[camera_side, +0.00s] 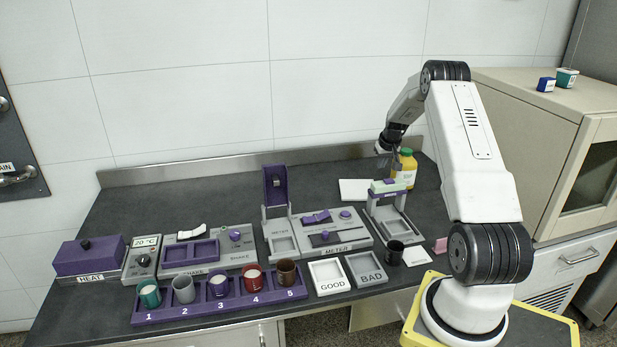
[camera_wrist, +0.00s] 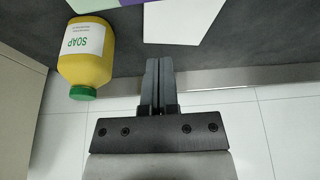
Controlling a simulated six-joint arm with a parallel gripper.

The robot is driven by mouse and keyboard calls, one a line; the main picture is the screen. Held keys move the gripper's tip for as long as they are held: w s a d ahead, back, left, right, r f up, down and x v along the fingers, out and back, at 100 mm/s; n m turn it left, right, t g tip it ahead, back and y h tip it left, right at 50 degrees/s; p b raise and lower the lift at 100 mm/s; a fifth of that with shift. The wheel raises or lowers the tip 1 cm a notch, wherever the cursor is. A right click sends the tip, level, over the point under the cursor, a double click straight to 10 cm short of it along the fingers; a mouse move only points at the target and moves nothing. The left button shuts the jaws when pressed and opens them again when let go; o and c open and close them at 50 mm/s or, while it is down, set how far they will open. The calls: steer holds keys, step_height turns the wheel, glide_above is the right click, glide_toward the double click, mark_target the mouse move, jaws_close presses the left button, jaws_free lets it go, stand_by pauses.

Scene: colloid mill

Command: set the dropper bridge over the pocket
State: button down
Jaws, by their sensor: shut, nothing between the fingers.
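A block with a pale green top and a purple labelled front (camera_side: 387,187) sits high on a grey stand (camera_side: 394,222) at the right of the bench; it looks like the dropper bridge. The recessed pocket lies low in that stand, under the block. Whether the block is seated cannot be told from here. Purple and pale green edges (camera_wrist: 92,5) show at the top of the wrist view. My gripper (camera_side: 384,149) is above and behind the stand, close to the yellow soap bottle (camera_side: 404,168). In the wrist view my fingers (camera_wrist: 158,65) are together with nothing between them.
The soap bottle (camera_wrist: 87,55) is left of my fingers in the wrist view. A white plate (camera_side: 357,190) lies left of the stand. A dark cup (camera_side: 394,254) stands in front. GOOD (camera_side: 328,277) and BAD (camera_side: 366,269) trays, the meter (camera_side: 322,230) and a cup rack (camera_side: 190,309) are further left.

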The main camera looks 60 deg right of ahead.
steer(key=shift+s+a+f, duration=0.3)
steer(key=shift+f, duration=0.35)
steer(key=shift+s+a+f, duration=0.3)
steer(key=shift+f, duration=0.3)
steer(key=shift+s+a+f, duration=0.3)
steer(key=shift+f, duration=0.35)
steer(key=shift+s+a, duration=0.35)
steer(key=s+a, duration=0.6)
steer(key=shift+s+a+f, duration=0.1)
steer(key=shift+s+a, duration=0.05)
steer(key=shift+a, duration=0.05)
